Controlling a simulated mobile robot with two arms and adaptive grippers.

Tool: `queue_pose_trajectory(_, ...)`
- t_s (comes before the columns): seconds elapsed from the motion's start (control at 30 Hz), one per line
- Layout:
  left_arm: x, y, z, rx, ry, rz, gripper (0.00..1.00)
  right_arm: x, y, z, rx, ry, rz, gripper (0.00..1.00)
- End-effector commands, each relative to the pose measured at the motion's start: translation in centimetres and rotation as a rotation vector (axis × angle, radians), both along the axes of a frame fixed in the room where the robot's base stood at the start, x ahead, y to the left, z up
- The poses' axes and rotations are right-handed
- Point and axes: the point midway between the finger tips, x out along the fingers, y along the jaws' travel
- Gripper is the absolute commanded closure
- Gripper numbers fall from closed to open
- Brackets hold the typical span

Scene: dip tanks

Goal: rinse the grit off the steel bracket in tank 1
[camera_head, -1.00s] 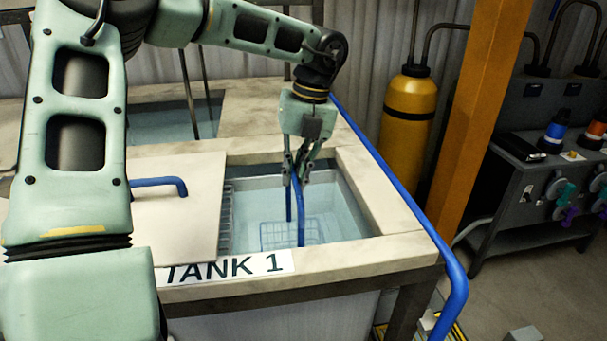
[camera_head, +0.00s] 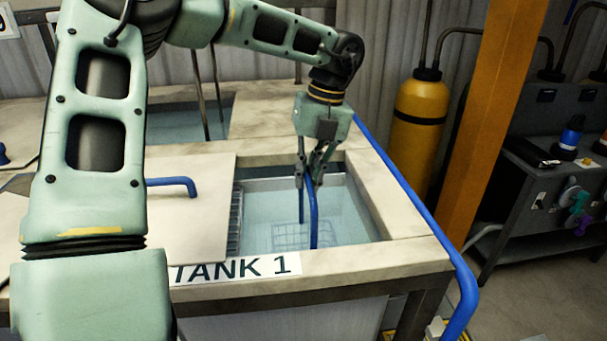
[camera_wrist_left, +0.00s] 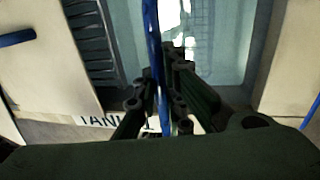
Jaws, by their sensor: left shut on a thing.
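Tank 1 (camera_head: 400,254) is open on its right side, with clear bluish liquid inside. A wire basket (camera_head: 290,236) sits down in the liquid, and its tall blue handle (camera_head: 314,222) rises out of it. My left gripper (camera_head: 310,180) points down over the opening and is shut on the blue handle. In the left wrist view, the handle (camera_wrist_left: 151,40) runs between the fingers of the gripper (camera_wrist_left: 160,100). I cannot make out the steel bracket; a bright patch near the basket there may be only a reflection. My right gripper is not in view.
A pale lid (camera_head: 200,225) with a blue handle covers the tank's left part. Another tank (camera_head: 185,127) lies behind. A blue pipe (camera_head: 425,213) runs along the right edge. An orange post (camera_head: 492,120) and yellow cylinder (camera_head: 418,130) stand to the right.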

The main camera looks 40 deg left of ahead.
Motion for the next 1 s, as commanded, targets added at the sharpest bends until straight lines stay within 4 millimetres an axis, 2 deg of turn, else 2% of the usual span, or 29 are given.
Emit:
queue_pose_trajectory(0.17, 0.1, 0.0, 1.3, 0.001, -0.004, 0.000, 1.00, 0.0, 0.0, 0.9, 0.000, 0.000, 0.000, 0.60)
queue_pose_trajectory(1.0, 0.1, 0.0, 14.1, 0.000, -0.004, -0.001, 1.00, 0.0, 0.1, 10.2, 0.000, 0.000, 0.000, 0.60)
